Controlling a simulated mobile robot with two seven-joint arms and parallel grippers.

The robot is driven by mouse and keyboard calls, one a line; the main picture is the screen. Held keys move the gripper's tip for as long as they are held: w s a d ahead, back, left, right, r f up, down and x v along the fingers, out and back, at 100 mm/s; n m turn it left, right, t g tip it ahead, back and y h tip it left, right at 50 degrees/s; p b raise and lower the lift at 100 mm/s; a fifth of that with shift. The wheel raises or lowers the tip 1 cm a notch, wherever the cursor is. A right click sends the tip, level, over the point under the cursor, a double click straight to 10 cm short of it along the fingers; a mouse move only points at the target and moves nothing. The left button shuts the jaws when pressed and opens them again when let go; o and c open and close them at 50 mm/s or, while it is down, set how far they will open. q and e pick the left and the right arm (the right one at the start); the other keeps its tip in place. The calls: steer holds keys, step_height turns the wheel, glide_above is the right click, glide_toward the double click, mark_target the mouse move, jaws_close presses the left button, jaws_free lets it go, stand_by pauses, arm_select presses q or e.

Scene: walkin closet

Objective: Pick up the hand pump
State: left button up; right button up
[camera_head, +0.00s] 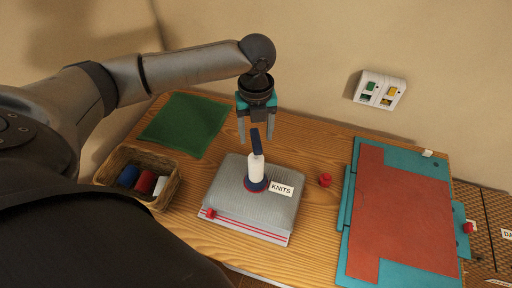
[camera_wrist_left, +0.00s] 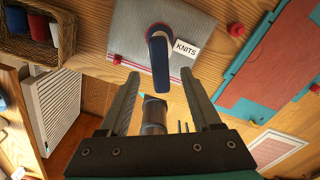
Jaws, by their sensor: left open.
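The hand pump (camera_head: 257,168) is a white cylinder with a dark blue handle on top and a red and blue base. It stands upright on a grey folded bag with a KNITS label (camera_head: 282,188). My right gripper is not in view.
The grey bag (camera_head: 225,190) lies on a wooden table. A wicker basket (camera_head: 112,167) with several rolls stands at left, near a green mat (camera_head: 186,124). A teal and rust folder (camera_head: 350,205) lies at right. A small red knob (camera_head: 325,180) sits between.

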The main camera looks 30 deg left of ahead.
mark_target(256, 139)
arm_select(q)
step_height(256, 139, down, 5)
steer(key=shift+w+a+r, duration=0.1)
steer(key=shift+w, duration=0.05)
jaws_close()
stand_by(0.5)
steer(key=shift+r, duration=0.1)
stand_by(0.8)
